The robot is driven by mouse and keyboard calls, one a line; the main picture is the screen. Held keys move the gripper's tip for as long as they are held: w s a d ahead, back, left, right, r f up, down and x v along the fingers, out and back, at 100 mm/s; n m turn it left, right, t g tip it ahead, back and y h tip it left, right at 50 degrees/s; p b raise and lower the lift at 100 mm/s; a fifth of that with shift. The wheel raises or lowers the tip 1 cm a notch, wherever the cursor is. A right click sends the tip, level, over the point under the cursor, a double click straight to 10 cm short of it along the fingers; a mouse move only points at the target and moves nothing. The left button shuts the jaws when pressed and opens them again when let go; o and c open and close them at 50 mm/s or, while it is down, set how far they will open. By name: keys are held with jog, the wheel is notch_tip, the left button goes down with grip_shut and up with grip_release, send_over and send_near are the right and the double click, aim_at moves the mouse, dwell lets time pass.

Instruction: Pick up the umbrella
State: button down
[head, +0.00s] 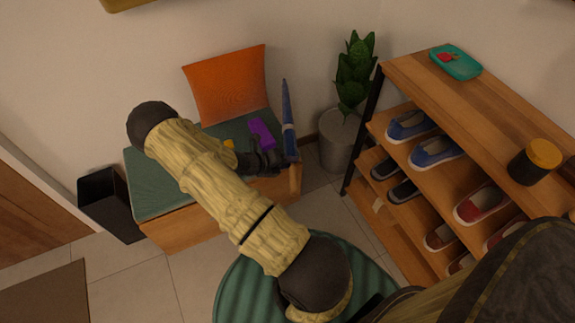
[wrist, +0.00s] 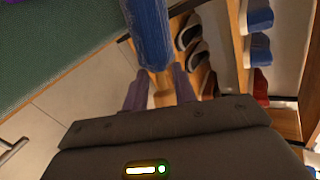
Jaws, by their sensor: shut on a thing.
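The blue umbrella (head: 287,115) stands nearly upright at the right end of the bench in the head view. In the wrist view its blue folded body (wrist: 150,35) rises at the top, with a tan part below it between my fingers. My gripper (head: 284,161) is shut on the umbrella near its lower part; it also shows in the wrist view (wrist: 160,86). The umbrella's lower end is hidden, and I cannot tell whether it touches anything below.
The green-topped bench (head: 155,182) holds an orange cushion (head: 227,84) and a purple object (head: 262,132). A potted plant (head: 355,75) stands right of the umbrella. A wooden shoe rack (head: 480,100) fills the right side. A black bin (head: 112,205) stands left.

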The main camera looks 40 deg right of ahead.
notch_tip(320, 180, up, 4)
jog(key=shift+f+p, duration=0.25)
jog(key=shift+p, duration=0.05)
jog(key=s+a+p, duration=0.1)
jog(key=s+a, duration=0.1)
jog(key=s, duration=0.7)
jog(key=s+a+p, duration=0.1)
jog(key=s+a, duration=0.1)
jog(key=s, duration=0.8)
jog(key=shift+a+f, duration=0.25)
jog(key=shift+a, duration=0.05)
